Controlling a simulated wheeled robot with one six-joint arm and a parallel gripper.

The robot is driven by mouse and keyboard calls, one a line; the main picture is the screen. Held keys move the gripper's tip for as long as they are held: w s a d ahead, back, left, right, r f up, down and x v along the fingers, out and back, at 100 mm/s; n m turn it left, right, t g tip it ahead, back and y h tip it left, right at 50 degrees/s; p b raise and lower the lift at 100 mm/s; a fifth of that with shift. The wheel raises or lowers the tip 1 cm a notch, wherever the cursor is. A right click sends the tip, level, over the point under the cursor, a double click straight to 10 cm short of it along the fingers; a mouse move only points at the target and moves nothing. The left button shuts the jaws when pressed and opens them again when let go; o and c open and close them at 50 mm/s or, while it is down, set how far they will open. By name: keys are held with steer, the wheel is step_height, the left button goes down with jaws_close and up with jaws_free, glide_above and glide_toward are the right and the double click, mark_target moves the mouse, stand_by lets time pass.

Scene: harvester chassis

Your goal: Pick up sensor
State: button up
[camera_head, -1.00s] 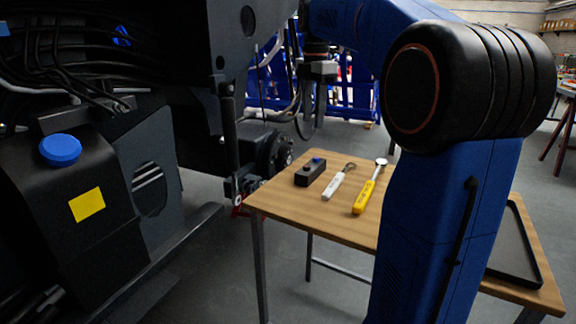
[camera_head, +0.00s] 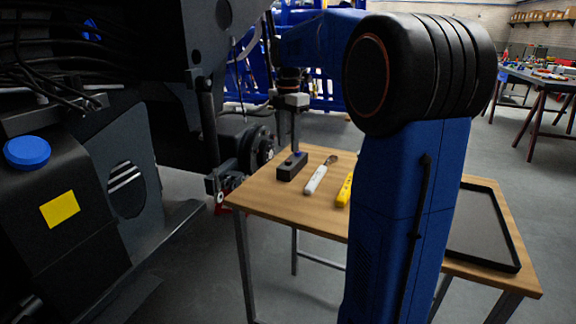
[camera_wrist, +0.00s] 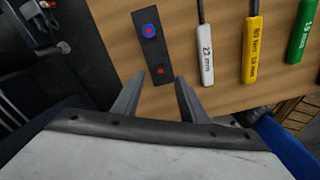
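The sensor, a small dark block with a blue knob on top (camera_head: 289,169), lies on the wooden table near its back left edge. In the wrist view the sensor (camera_wrist: 150,55) is a dark upright strip with a blue ring and red marks, just beyond the fingertips. My gripper (camera_head: 296,148) points down over the sensor in the head view. It also shows in the wrist view (camera_wrist: 160,76), with two grey fingers apart and nothing between them. The sensor's near end lies close to the gap between the fingertips; whether they touch it cannot be told.
A white-handled tool (camera_head: 316,180) and a yellow-handled tool (camera_head: 344,191) lie right of the sensor. A green-handled tool (camera_wrist: 301,38) lies farther right. A black tray (camera_head: 487,262) is on the table's right part. Dark chassis machinery (camera_head: 75,150) stands to the left.

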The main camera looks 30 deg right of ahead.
mark_target(289, 160)
steer(key=shift+d+f, duration=0.2)
steer(key=shift+f, duration=2.7)
steer(key=shift+s, duration=0.1)
steer(key=shift+f, duration=0.1)
steer(key=c, duration=0.9)
steer(key=o, duration=0.9)
steer(key=shift+f, duration=0.1)
